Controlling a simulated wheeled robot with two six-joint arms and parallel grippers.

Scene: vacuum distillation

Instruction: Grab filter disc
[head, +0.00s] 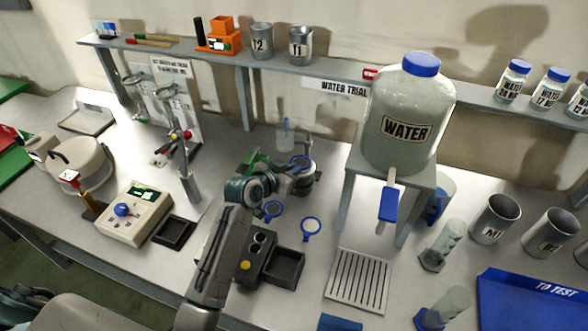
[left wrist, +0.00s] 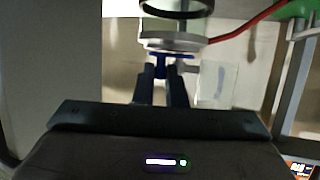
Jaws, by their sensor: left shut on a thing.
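My left gripper (head: 287,171) reaches to the middle of the bench and is shut on a blue-edged filter disc (head: 299,162). In the left wrist view the fingers (left wrist: 162,82) close on its blue part (left wrist: 168,56). The disc is close to a round grey metal piece (left wrist: 174,40); I cannot tell whether they touch. Two more blue-ringed discs with short handles, a nearer one (head: 311,229) and another beside my arm (head: 272,209), show in the head view. My right gripper is not in view.
A large water tank (head: 408,115) on a stand is to the right. A black box with a tray (head: 285,268) stands beside my forearm. A dark ring (left wrist: 178,8) and a red tube (left wrist: 250,22) are close ahead.

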